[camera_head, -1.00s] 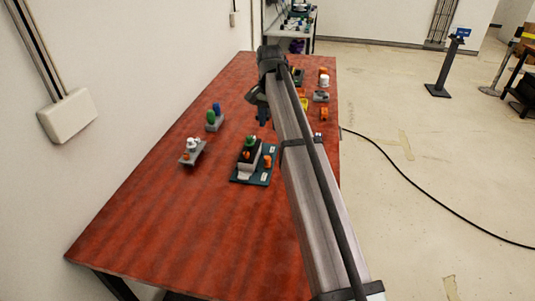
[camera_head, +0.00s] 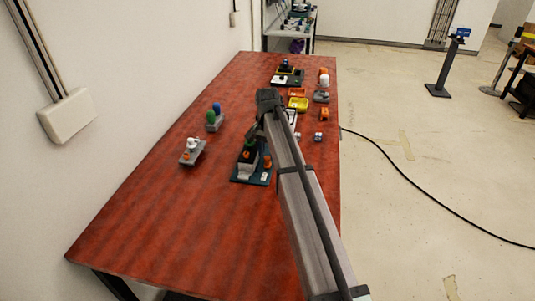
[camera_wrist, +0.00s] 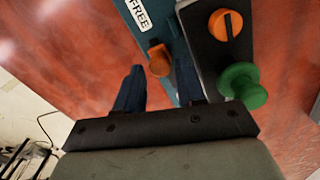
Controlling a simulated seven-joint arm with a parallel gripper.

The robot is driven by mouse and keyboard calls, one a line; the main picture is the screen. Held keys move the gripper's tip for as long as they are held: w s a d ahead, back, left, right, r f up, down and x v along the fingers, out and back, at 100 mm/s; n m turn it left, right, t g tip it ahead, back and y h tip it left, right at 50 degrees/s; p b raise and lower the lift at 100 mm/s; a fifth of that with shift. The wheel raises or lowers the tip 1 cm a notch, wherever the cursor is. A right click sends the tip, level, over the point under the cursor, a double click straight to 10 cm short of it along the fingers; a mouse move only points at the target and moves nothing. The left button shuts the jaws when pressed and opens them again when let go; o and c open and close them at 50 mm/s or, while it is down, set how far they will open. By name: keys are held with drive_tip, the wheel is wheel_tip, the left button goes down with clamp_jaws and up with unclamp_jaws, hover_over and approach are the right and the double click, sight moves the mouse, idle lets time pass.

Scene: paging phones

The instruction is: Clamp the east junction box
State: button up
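A near junction box assembly sits on a dark teal base plate (camera_head: 238,178) at mid-table; its block (camera_head: 246,168) has a green top. An orange piece (camera_head: 267,162) stands on the plate beside it. In the wrist view the black block (camera_wrist: 210,50) carries an orange slotted knob (camera_wrist: 226,24) and a green knob (camera_wrist: 243,86). A label ending in "FREE" (camera_wrist: 137,14) is on the plate. My gripper (camera_wrist: 158,75) is open; the orange piece (camera_wrist: 158,62) shows between its fingertips, apparently untouched. A similar far assembly (camera_head: 287,76) has a blue top. I cannot tell which is east.
On the left are a grey block with green and blue pegs (camera_head: 213,118) and a grey block with white and orange parts (camera_head: 191,152). A yellow tray (camera_head: 298,103) and several small items lie at the far right. The near table is clear.

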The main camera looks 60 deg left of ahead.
drive_tip(key=shift+f, duration=0.4)
drive_tip(key=shift+c, duration=0.4)
clamp_jaws()
